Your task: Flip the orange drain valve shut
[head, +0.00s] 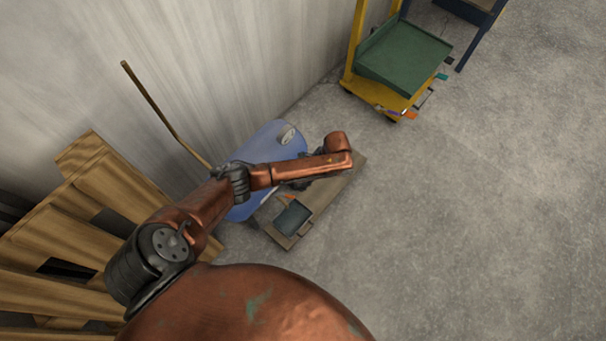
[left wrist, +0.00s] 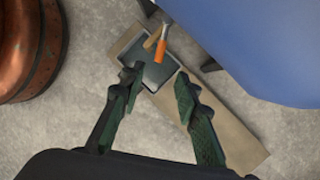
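The orange drain valve handle (left wrist: 161,50) shows in the left wrist view, beyond my fingertips, beside a tan spout piece and over a dark tray. In the head view only a small orange bit (head: 288,198) of it shows beside my arm. In the head view my left arm hides most of that gripper. My right gripper is not seen.
The dark tray (head: 293,217) lies on a tan board (head: 327,205) on the floor. Wooden pallets (head: 90,190) lean at the left, with a thin pole (head: 165,115) by the wall. A yellow cart with a green top (head: 405,55) stands at the back. The right floor is clear.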

